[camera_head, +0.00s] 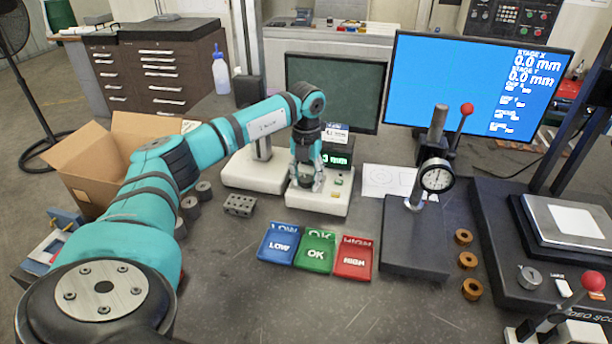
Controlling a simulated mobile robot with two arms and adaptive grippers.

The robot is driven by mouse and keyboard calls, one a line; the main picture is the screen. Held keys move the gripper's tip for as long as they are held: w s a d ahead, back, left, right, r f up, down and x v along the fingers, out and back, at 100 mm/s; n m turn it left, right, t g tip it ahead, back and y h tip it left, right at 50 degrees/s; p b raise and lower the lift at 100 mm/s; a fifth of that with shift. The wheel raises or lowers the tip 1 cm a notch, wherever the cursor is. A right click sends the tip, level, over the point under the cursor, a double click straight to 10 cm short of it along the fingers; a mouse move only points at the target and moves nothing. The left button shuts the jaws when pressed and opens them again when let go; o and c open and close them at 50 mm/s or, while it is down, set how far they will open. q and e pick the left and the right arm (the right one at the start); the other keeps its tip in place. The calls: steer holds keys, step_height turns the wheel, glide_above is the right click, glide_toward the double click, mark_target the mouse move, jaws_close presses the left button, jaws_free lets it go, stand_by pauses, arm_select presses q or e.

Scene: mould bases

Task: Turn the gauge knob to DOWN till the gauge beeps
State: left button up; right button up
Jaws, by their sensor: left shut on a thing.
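The gauge is a small unit with a white base (333,207) and a dark head with a lit green readout (337,160), in the middle of the bench. The readout is too small to read surely. My left gripper (307,183) points down over the left part of the gauge base, shut on the gauge knob. The fingers mostly hide the knob, so its turn and any DOWN mark cannot be made out. My right gripper is not in view.
Blue LOW (280,246), green OK (315,252) and red HIGH (354,260) trays lie in front of the gauge. A dial gauge stand (415,240) and several brown rings (467,260) are to the right. A cardboard box (95,165) stands at left.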

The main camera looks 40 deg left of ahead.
mark_target(306, 179)
arm_select(q)
steer(key=shift+r+n, duration=0.1)
steer(key=shift+n, duration=0.4)
steer(key=o, duration=1.1)
steer(key=shift+o, duration=0.2)
step_height(306, 179, up, 12)
